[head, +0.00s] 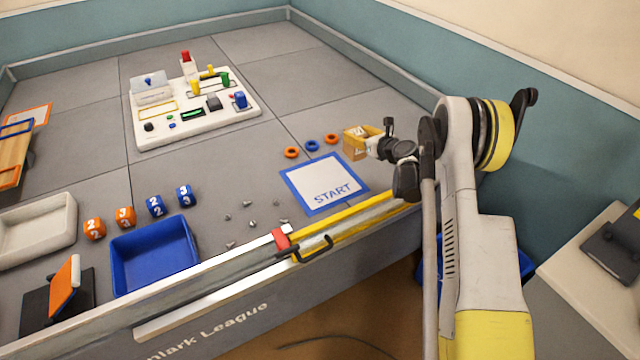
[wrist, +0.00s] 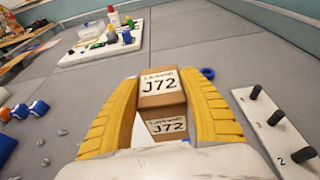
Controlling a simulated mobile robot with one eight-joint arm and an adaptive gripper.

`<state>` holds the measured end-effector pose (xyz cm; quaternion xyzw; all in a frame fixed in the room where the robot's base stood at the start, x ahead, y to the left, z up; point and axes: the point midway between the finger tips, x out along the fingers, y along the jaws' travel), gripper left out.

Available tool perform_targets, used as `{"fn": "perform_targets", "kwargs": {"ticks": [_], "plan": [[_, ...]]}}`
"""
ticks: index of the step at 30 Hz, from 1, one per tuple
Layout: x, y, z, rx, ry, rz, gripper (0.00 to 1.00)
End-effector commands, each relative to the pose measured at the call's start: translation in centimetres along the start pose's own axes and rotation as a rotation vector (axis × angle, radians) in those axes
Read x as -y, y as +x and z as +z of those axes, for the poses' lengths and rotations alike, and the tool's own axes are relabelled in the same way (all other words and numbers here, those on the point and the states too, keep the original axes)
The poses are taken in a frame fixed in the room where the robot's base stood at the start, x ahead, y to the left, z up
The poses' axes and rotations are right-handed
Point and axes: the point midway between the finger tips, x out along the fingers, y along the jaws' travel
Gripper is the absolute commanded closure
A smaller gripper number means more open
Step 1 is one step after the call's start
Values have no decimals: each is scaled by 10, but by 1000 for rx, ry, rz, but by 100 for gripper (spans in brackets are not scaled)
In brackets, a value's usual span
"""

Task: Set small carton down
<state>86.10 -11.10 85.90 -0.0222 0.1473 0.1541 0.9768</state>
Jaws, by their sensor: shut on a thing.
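The small carton is a brown box (head: 352,150) with white labels, and "J72" reads on it in the wrist view (wrist: 161,101). My gripper (head: 362,140) is shut on it, with one yellow finger on each side, as the wrist view also shows (wrist: 160,108). In the head view the carton appears just beyond the upper right of the START mat (head: 326,183). Its underside is hidden, so I cannot tell whether it touches the table.
Several rings, one of them blue (head: 312,145), lie left of the carton. A white board with black pegs (wrist: 285,135) is at right in the wrist view. A white control panel (head: 195,105) stands farther back. Small screws lie left of the mat, near a blue tray (head: 153,255).

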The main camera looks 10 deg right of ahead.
Motion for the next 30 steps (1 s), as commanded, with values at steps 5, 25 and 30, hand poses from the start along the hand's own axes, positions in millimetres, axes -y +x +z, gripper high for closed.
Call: {"fn": "perform_targets", "kwargs": {"ticks": [5, 25, 30], "plan": [[11, 18, -22, 1, 0, 1, 88], [-90, 89, -79, 1, -1, 1, 88], [-92, 94, -91, 1, 0, 0, 88]]}}
